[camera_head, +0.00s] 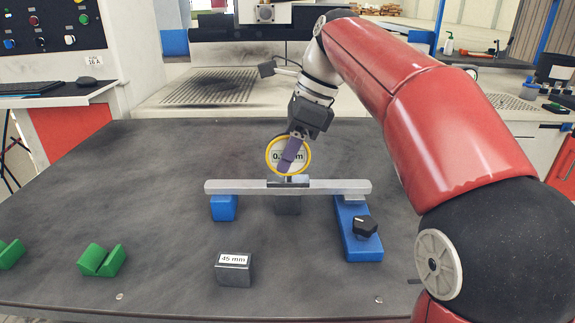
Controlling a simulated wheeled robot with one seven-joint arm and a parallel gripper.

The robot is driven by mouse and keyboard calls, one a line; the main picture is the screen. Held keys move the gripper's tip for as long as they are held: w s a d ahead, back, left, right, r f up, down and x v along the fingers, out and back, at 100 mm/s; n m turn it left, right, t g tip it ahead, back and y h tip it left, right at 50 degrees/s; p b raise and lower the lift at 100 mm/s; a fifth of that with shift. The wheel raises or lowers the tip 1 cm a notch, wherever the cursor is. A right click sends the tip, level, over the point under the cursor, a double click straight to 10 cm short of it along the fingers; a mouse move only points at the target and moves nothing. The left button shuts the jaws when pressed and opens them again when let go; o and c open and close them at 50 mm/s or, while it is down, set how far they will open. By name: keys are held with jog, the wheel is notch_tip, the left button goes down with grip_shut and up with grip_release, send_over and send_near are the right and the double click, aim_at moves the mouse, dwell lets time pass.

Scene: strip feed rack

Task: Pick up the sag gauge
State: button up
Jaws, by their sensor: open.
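The sag gauge (270,158) is a round dial with a yellow rim and a white face, with a reading partly hidden behind my gripper. It stands upright above the middle of a long silver bar (235,187). My gripper (290,155) reaches down from behind and above, with its purple-grey finger overlapping the dial face. The jaws are open; I cannot tell whether they touch the gauge. A dark grey block (288,206) is under the bar's middle.
The bar's ends lie over a blue block (223,208) and a blue base (352,235) with a black knob (365,227). A grey block marked 45 mm (233,271) stands in front. Green V-shaped blocks (101,261) sit at the left.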

jog(key=shift+x, duration=0.8)
jog(key=shift+c, duration=0.5)
grip_shut()
notch_tip(320, 180, up, 10)
jog(key=p, duration=0.3)
jog(key=shift+p, duration=0.35)
jog(key=shift+r, duration=0.1)
